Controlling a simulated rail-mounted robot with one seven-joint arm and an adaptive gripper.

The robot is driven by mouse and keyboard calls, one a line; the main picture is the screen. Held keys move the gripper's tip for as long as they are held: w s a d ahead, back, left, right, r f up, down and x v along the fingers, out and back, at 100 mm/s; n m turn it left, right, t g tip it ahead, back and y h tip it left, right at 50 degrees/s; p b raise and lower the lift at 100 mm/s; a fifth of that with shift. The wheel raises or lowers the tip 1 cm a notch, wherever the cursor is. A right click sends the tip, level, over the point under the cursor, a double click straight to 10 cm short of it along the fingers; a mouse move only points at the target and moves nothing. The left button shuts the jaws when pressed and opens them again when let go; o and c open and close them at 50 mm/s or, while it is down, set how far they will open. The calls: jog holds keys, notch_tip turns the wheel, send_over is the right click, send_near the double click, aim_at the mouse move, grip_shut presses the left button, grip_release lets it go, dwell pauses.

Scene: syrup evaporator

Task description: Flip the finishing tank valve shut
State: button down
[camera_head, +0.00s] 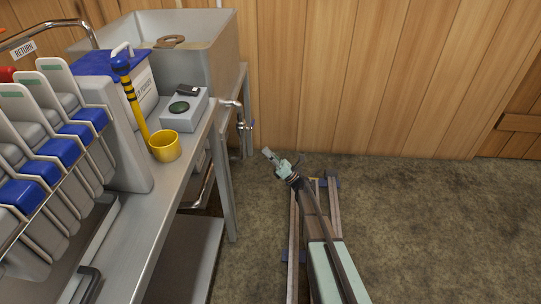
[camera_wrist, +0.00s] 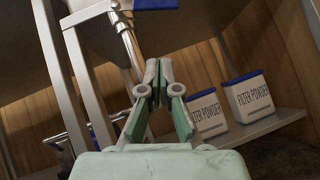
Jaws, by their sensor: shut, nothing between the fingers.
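The finishing tank (camera_head: 200,40) is a square open metal tank on a stand at the back. In the wrist view, a metal pipe fitting (camera_wrist: 122,20) with a blue handle (camera_wrist: 155,4) shows at the top, partly cut off by the frame edge. My gripper (camera_head: 267,152) is below and right of the valve in the head view, apart from it. In the wrist view my gripper (camera_wrist: 158,68) has its fingers closed together and empty, over the pipe's lower end.
A steel bench (camera_head: 175,185) on the left carries a yellow cup (camera_head: 165,146) and a grey box instrument (camera_head: 184,110). Two filter powder tubs (camera_wrist: 250,100) stand on a shelf. The floor at right is clear.

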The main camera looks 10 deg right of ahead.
jog(key=w+a+r+b, duration=0.2)
jog(key=w+a+r, duration=0.1)
jog(key=r, duration=0.5)
jog(key=shift+w+a+r+b, duration=0.15)
jog(key=shift+w+a+b, duration=0.15)
jog(key=shift+w, duration=0.3)
jog(key=shift+w+d+b, duration=0.1)
jog(key=shift+b, duration=0.35)
jog(key=r+b, duration=0.1)
jog(key=w+r+b, duration=0.1)
jog(key=b, duration=0.1)
jog(key=shift+w+d, duration=0.25)
jog(key=shift+f, duration=0.1)
